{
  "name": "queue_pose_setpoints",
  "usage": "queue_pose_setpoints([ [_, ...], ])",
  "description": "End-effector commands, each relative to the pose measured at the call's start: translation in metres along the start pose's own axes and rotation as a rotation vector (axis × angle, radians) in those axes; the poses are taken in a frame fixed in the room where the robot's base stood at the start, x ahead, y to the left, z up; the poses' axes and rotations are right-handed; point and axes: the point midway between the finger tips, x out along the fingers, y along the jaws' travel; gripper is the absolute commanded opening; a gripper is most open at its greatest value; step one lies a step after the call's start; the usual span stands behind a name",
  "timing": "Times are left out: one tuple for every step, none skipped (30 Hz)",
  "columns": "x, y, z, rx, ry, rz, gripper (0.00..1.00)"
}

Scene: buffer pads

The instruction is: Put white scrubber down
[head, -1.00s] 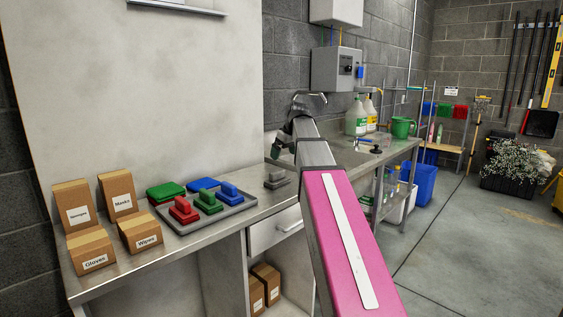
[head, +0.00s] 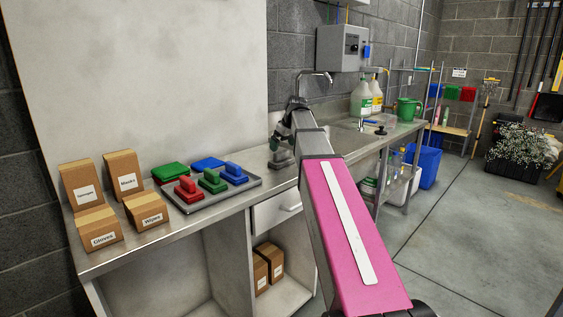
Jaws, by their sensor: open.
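My pink arm reaches over the steel counter (head: 150,247), and my gripper (head: 276,142) is at its far end, small in the head view. The jaws are open.
Several cardboard boxes (head: 96,228) stand at the counter's left end. Green (head: 169,172) and blue (head: 207,164) pads lie behind the tray scrubbers. A sink with a tap (head: 316,74), jugs (head: 362,98) and a green pitcher (head: 408,108) are to the right.

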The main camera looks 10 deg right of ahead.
Motion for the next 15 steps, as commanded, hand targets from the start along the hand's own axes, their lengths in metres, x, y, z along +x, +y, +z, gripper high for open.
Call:
queue_pose_setpoints([
  [0.004,0.0,0.002,0.0,-0.001,0.0,1.0],
  [0.007,0.0,0.002,0.0,-0.001,-0.001,1.0],
  [0.011,0.0,0.004,0.0,-0.001,0.0,1.0],
  [0.015,0.0,0.005,0.0,-0.001,0.0,1.0],
  [0.02,0.0,0.006,0.0,-0.001,-0.001,1.0],
  [0.025,0.0,0.007,0.001,-0.001,-0.001,1.0],
  [0.029,0.0,0.008,0.001,-0.002,-0.001,1.0],
  [0.033,0.001,0.007,0.0,-0.001,-0.001,1.0],
  [0.038,0.001,0.007,0.0,-0.001,-0.001,1.0],
  [0.042,0.001,0.007,0.0,-0.001,0.0,1.0],
  [0.045,0.001,0.007,0.0,-0.001,0.0,1.0],
  [0.047,0.001,0.007,0.0,-0.001,0.0,1.0],
  [0.048,0.001,0.007,0.0,0.0,0.0,1.0],
  [0.048,0.001,0.007,0.0,0.0,0.0,1.0],
  [0.048,0.001,0.007,0.0,0.0,0.0,1.0],
])
